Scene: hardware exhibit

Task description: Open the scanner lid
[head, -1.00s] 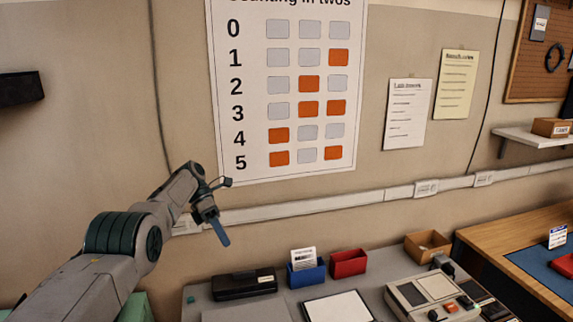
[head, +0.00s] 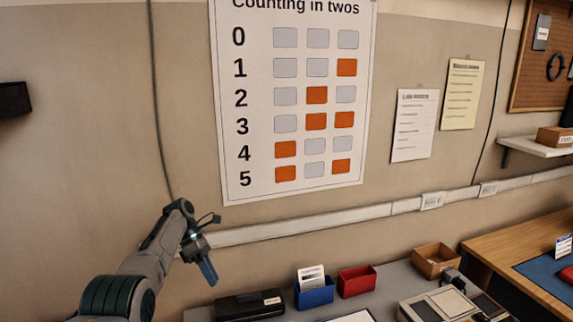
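No scanner lid can be told for certain in the head view. A beige machine with a pale flat panel (head: 449,303) sits on the grey table at the lower right, cut off by the bottom edge. A black flat case (head: 249,305) with a small label lies on the table at the lower middle. A white panel with a dark frame (head: 352,316) barely shows at the bottom edge. My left gripper (head: 207,270) hangs above and left of the black case, apart from everything, pointing down; its finger gap cannot be made out. My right gripper is not in view.
A blue box with a card (head: 314,291), a red box (head: 357,281) and a cardboard box (head: 433,260) stand along the table's back. A wooden table (head: 520,238) with a blue mat adjoins at right. The wall with a counting poster (head: 262,120) rises behind.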

